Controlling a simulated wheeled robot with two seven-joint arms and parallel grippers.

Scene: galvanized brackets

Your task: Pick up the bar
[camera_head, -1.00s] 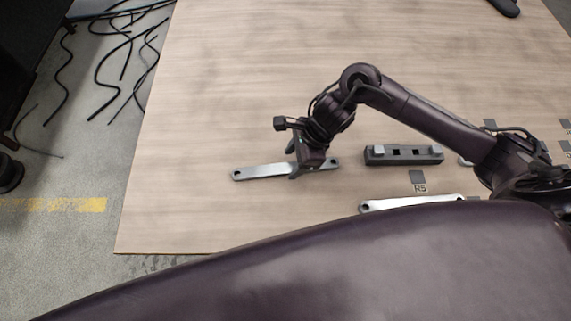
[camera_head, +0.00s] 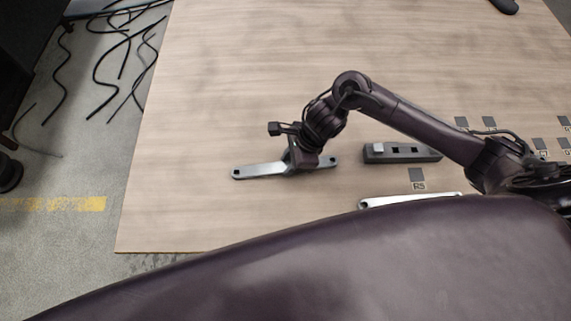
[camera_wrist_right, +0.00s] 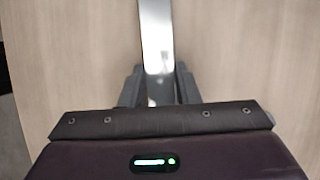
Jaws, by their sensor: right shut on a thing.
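A flat silver bar (camera_head: 258,170) with a hole near each end lies on the wooden table left of the middle in the head view. My right gripper (camera_head: 298,164) is around the bar, right of its middle, pointing down and shut on it. In the right wrist view the bar (camera_wrist_right: 156,38) runs up between the two dark fingers (camera_wrist_right: 158,88) to the top edge. I cannot make out any gap between bar and table. A second silver bar (camera_head: 405,201) lies nearer me, partly hidden by my own body. My left gripper is not in view.
A dark grey block (camera_head: 429,154) with square holes and a light square piece (camera_head: 378,149) stands right of the gripper. A tile lies by the label R5 (camera_head: 418,185); several more lie farther right. The table (camera_head: 240,80) is clear behind and left of the bar.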

